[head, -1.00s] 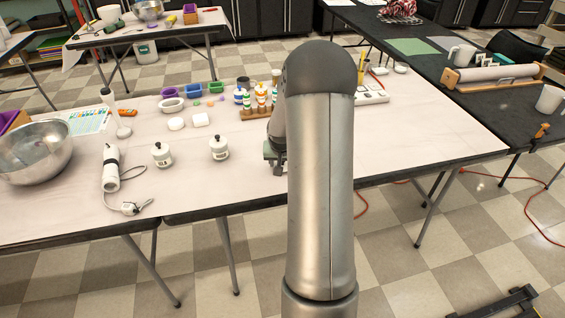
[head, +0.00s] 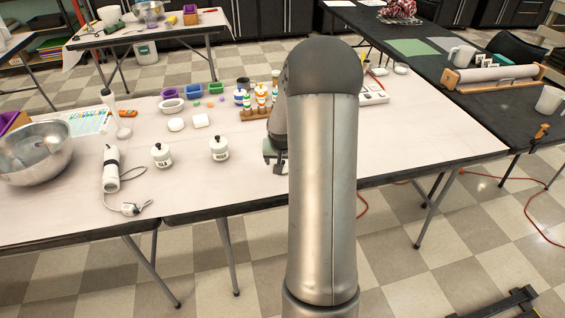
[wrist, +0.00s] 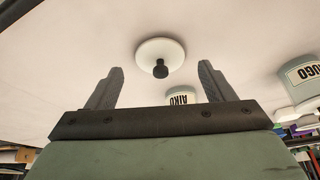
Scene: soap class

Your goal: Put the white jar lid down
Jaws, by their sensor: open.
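The white jar lid (wrist: 160,52), round with a black knob, lies on the pale tabletop in the wrist view. My gripper (wrist: 158,82) is open and empty, its dark fingers apart on either side of the lid's knob line. The lid appears just beyond the fingertips, untouched. In the head view my gripper (head: 275,158) is low over the table, partly behind my arm; the loose lid is hidden there.
Two white jars with black knobs, a left one (head: 161,156) and a right one (head: 219,149), stand left of my gripper. A white corded tool (head: 111,170) and a metal bowl (head: 35,152) are further left. Small bottles in a wooden rack (head: 257,112) stand behind. The front table area is bare.

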